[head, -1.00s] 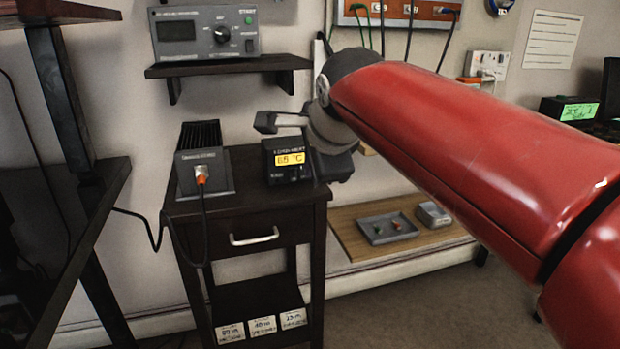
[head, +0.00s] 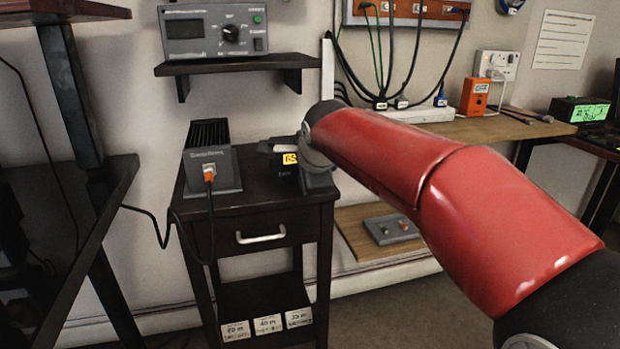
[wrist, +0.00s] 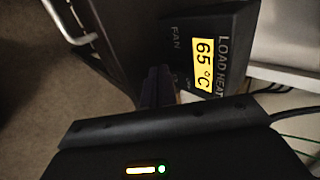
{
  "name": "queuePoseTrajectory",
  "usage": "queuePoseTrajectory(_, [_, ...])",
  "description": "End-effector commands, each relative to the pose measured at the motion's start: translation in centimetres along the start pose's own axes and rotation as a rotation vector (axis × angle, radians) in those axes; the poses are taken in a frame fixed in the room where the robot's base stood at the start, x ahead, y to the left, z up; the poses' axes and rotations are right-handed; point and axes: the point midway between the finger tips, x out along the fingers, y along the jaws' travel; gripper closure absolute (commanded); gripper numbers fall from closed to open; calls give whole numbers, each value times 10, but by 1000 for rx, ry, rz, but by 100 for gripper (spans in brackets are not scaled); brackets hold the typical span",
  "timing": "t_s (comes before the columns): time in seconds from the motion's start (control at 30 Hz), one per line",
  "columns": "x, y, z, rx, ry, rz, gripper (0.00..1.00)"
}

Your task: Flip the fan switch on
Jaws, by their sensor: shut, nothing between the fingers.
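The load heat box is a small black unit with a yellow 65 °C display (wrist: 203,63) and a FAN label (wrist: 175,38). In the head view its display (head: 290,159) is partly covered by my gripper and wrist. My gripper (wrist: 157,82) is shut and empty, with its dark fingers close to the face of the box below the FAN label in the wrist view. It also shows in the head view (head: 266,147), in front of the box. I cannot make out the fan switch; the fingers cover that area. Whether they touch the box I cannot tell.
The box stands on a dark cabinet (head: 310,200) with a drawer handle (head: 262,236). A finned grey heat sink unit (head: 211,165) with an orange-plugged cable stands left of it. A shelf (head: 235,64) with a grey instrument (head: 213,32) hangs above.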

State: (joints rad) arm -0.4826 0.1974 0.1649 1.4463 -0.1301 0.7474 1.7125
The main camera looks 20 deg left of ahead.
Motion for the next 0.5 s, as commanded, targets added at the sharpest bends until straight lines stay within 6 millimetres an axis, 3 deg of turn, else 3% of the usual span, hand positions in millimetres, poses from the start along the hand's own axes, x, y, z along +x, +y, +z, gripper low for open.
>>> queuePoseTrajectory(0.5, [7, -5, 0, 0, -1, 1, 100])
